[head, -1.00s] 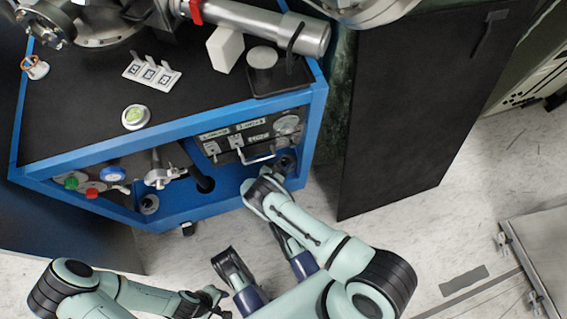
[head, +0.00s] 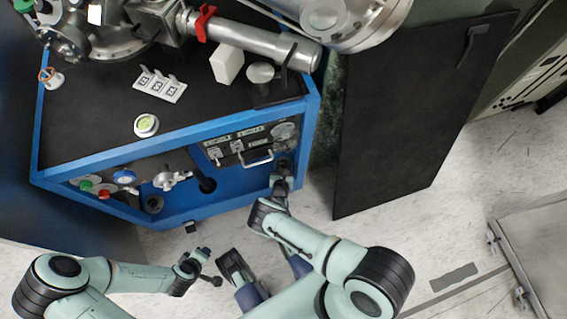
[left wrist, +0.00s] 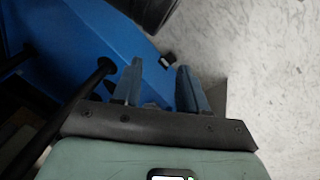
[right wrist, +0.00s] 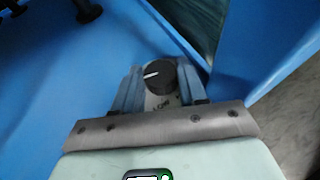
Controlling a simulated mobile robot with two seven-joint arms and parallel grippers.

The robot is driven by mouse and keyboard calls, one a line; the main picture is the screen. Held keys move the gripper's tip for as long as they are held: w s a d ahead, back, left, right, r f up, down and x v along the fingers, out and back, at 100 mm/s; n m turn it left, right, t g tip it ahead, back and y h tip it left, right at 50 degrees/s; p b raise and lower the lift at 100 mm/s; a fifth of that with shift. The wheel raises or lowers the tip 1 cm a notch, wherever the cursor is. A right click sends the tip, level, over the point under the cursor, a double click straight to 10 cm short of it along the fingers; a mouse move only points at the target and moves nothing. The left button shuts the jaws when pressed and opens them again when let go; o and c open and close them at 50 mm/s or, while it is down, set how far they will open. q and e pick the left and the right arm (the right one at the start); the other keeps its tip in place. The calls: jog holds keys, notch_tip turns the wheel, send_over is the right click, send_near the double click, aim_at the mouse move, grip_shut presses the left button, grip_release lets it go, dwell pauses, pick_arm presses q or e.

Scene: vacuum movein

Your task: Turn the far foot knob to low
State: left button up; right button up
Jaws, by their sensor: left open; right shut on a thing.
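In the right wrist view a round black knob (right wrist: 160,76) with a white pointer line sits on a small light plate. The pointer lies roughly toward the left of that view. In the head view my right gripper (head: 282,172) reaches into the right end of the blue cart's (head: 232,193) lower recess and hides the knob. My left gripper (left wrist: 157,80) is open and empty, in front of the cart.
A panel with switches and a handle (head: 258,160) is just above my right gripper. Coloured knobs and a metal valve (head: 171,180) are further left. A dark upright board (head: 415,120) stands right of the cart. The pale floor (head: 400,225) in front is mostly clear.

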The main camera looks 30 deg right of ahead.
pick_arm(q)
jog(key=shift+s+d+r, duration=0.15)
jog(key=shift+s+d, duration=0.1)
jog(key=shift+s, duration=0.35)
pick_arm(e)
jog(key=shift+y, duration=0.3)
jog(key=o, duration=1.1)
jog(key=shift+c, duration=0.2)
